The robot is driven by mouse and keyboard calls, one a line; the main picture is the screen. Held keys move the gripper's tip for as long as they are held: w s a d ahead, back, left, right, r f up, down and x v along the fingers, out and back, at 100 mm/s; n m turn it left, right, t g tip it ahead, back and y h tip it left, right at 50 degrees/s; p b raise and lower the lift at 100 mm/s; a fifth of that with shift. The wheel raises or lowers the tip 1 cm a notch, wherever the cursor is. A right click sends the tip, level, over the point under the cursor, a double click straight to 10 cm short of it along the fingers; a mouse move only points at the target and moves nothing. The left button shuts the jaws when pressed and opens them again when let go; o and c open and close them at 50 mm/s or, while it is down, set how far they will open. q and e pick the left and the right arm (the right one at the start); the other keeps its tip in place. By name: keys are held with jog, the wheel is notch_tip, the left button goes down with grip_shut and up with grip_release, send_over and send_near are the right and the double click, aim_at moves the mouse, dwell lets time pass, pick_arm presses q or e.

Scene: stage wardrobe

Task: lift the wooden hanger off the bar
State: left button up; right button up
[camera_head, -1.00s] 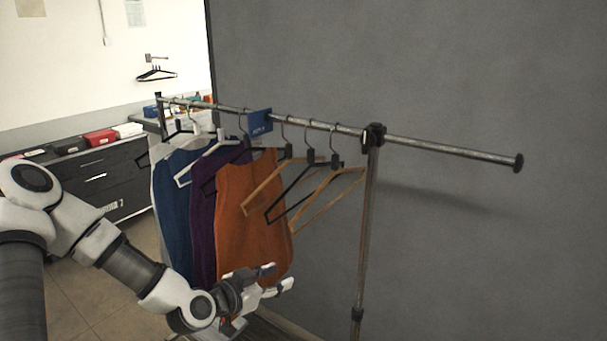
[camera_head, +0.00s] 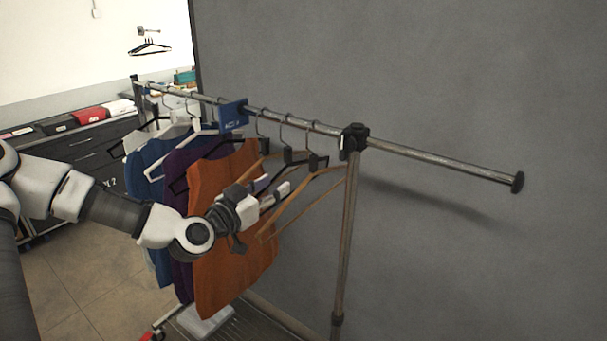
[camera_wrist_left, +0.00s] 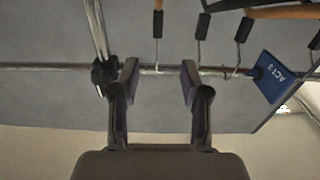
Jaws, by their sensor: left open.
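The bare wooden hanger (camera_head: 304,197) hangs on the bar (camera_head: 430,160) just left of the clamped upright. Its hook and black neck sleeve (camera_wrist_left: 158,25) show in the left wrist view, the sleeve beyond the gap between my fingertips in the picture. My left gripper (camera_head: 275,193) is open and empty, below the bar and in front of the hangers; it also shows in the left wrist view (camera_wrist_left: 160,80). I cannot tell its exact distance from the hanger. The gripper and arm hide part of the hangers' lower bodies. My right gripper is not in view.
A black hanger (camera_head: 288,156) hangs close to the left. Farther left hang an orange garment (camera_head: 225,260), purple and blue ones. A blue sign (camera_head: 233,114) sits on the bar. The upright (camera_head: 345,240) stands right, with bare bar beyond it and a grey wall behind.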

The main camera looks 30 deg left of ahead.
pick_arm(q)
jog(key=shift+w+d+f+b, duration=0.1)
jog(key=shift+w+f+b, duration=0.15)
jog(key=shift+b, duration=0.35)
jog(key=b, duration=0.3)
send_near(311, 164)
jog(key=w, duration=0.3)
jog(key=shift+w+d+f, duration=0.2)
jog(key=shift+w+f, duration=0.15)
jog(key=shift+f, duration=0.05)
jog(key=shift+w+r+b, duration=0.3)
jog(key=shift+w+b, duration=0.25)
jog(key=w, duration=0.3)
jog(key=w+b, duration=0.1)
jog(key=w, duration=0.1)
jog(key=shift+w+d, duration=0.25)
jog(key=shift+w, duration=0.15)
jog(key=shift+s+r, duration=0.1)
jog(key=shift+r, duration=0.05)
grip_shut()
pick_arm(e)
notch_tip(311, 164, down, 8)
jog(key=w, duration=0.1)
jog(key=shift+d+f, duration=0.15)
